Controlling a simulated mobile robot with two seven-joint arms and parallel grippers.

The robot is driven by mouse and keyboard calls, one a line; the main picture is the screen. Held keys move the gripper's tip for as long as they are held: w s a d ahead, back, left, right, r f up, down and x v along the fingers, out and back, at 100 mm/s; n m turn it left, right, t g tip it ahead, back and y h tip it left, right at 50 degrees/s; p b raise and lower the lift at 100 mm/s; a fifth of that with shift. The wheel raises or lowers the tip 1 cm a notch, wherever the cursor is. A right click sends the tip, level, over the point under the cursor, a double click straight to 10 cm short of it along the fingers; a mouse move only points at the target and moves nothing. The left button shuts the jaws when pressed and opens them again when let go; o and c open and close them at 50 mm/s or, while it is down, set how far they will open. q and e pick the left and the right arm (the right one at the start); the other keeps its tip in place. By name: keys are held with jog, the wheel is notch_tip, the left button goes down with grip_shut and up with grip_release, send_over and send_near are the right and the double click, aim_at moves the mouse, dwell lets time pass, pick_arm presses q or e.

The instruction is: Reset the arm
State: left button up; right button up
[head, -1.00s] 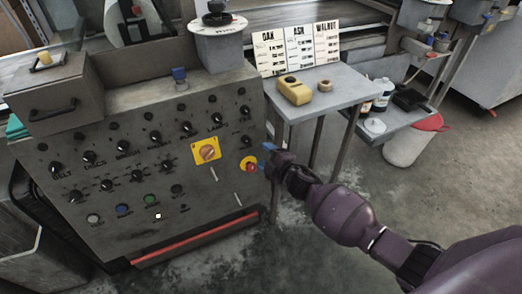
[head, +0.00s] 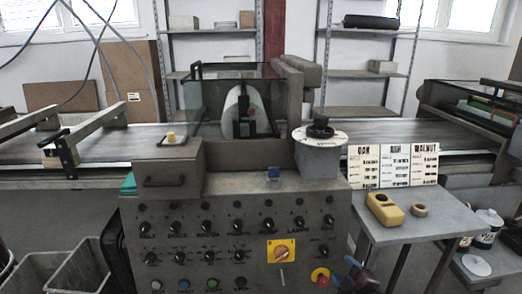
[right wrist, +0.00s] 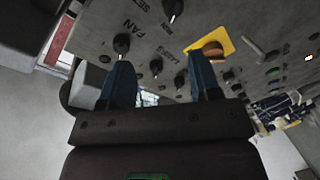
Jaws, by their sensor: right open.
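I cannot tell the exact gap between fingers and panel. Most of my right arm is below the head view. My left gripper is not visible.
A side table (head: 425,228) right of the panel holds a yellow device (head: 384,209), a tape roll (head: 419,210) and OAK, ASH and WALNUT cards (head: 394,166). The conveyor (head: 110,146) runs behind. Grey bins (head: 85,272) stand at lower left.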

pick_arm(q)
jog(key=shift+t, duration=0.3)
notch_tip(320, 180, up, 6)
jog(key=p, duration=0.7)
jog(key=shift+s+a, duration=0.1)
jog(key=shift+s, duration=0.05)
pick_arm(e)
jog(key=s+m+g+h, duration=0.1)
jog(key=s+m, duration=0.5)
jog(key=s, duration=1.3)
jog(key=s+d+m+g+h, duration=0.1)
jog(key=s+m+g, duration=0.3)
jog(key=s, duration=1.5)
jog(key=shift+s+d+r+m+h, duration=0.35)
jog(key=shift+m+h, duration=0.15)
jog(key=shift+m, duration=0.7)
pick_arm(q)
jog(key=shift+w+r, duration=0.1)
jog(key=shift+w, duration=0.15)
pick_arm(e)
jog(key=shift+a, duration=0.1)
